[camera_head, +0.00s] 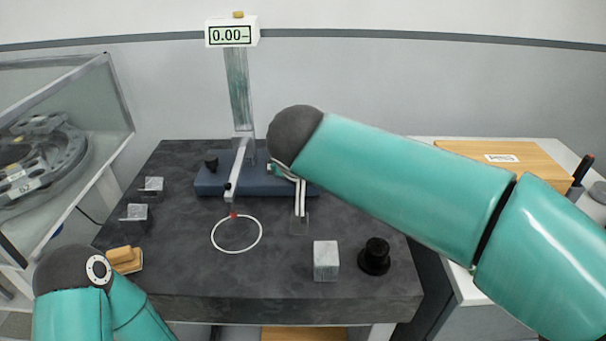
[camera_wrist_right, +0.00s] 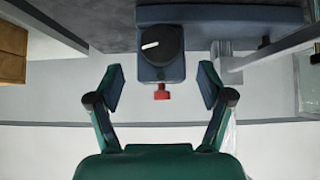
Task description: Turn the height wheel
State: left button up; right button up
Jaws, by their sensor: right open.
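The height gauge has a dark blue base (camera_head: 210,180), an upright column (camera_head: 238,90) and a display (camera_head: 231,36) reading about 0.00. In the right wrist view, a black wheel (camera_wrist_right: 160,44) with a white mark sits on a blue-grey block, with a small red knob (camera_wrist_right: 161,92) below it. My right gripper (camera_wrist_right: 161,76) is open, its fingers spread left and right of the block, apart from it and with nothing between them but the view of the wheel. In the head view my right arm hides the wheel. My left gripper is not in view; only its arm shows at lower left.
On the dark stone table (camera_head: 180,265) lie a white ring (camera_head: 214,240), a grey cube (camera_head: 326,261), a black round piece (camera_head: 375,256), small grey blocks (camera_head: 136,215) and a wooden-handled piece (camera_head: 125,259). A glass case (camera_head: 90,120) stands left; a wooden box (camera_head: 510,158) stands right.

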jog(key=x, duration=0.7)
jog(key=shift+w+f, duration=0.25)
jog(key=shift+f, duration=0.05)
jog(key=shift+c, duration=0.3)
jog(key=c, duration=1.1)
jog(key=shift+a+n+h, duration=0.15)
jog(key=shift+n+h, duration=0.45)
jog(key=shift+h, duration=0.5)
jog(key=shift+n+h, duration=0.8)
jog(key=shift+h, duration=0.7)
jog(key=shift+t, duration=0.3)
